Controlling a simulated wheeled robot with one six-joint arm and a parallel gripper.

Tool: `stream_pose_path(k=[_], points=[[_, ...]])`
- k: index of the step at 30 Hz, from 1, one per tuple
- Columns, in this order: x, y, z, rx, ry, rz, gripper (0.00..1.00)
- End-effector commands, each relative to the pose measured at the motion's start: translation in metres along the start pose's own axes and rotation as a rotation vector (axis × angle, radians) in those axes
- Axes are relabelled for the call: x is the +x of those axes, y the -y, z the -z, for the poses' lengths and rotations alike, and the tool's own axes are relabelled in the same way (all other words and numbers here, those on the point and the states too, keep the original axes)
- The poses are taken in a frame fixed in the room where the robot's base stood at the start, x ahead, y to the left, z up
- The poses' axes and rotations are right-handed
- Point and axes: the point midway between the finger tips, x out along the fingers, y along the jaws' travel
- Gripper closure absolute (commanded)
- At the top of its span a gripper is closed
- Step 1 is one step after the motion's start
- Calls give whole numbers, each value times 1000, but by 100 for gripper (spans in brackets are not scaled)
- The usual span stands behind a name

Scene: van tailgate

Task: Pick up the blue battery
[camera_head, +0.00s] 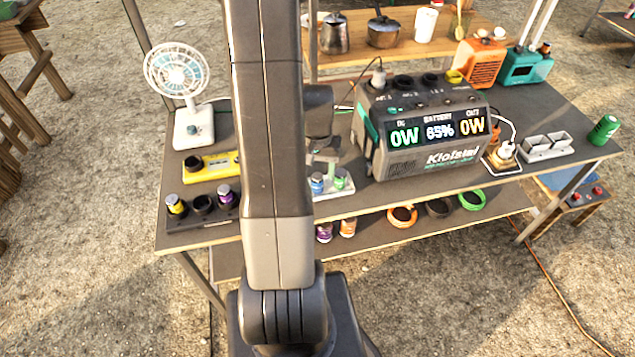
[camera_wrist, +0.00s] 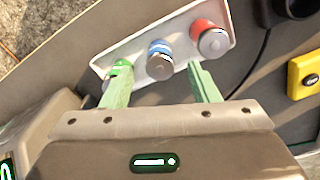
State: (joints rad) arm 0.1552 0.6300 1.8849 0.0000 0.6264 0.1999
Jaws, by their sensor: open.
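The blue battery (camera_wrist: 160,52) stands in the middle of a white tray (camera_wrist: 163,69) in the wrist view, between a green battery (camera_wrist: 121,68) and a red battery (camera_wrist: 208,36). In the head view the blue battery (camera_head: 317,184) shows beside the green one (camera_head: 339,179), at the front of the table; the red one is hidden behind my arm. My gripper (camera_wrist: 157,68) is open, its pale green fingers on either side of the blue battery. The left finger overlaps the green battery in view; I cannot tell whether it touches. Nothing is held.
A large power station (camera_head: 420,125) stands right of the tray. Left are a yellow device (camera_head: 210,166), a dark holder with yellow and purple batteries (camera_head: 202,210), and a fan (camera_head: 180,75). Cable coils (camera_head: 403,217) lie on the lower shelf. A pot (camera_head: 383,32) stands on the rear table.

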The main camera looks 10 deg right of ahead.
Motion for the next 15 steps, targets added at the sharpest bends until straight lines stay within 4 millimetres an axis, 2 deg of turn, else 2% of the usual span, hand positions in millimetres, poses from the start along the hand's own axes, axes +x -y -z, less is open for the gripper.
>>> stream_pose_path(k=[15], points=[[53, 0, -1, 0, 3, -1, 45]])
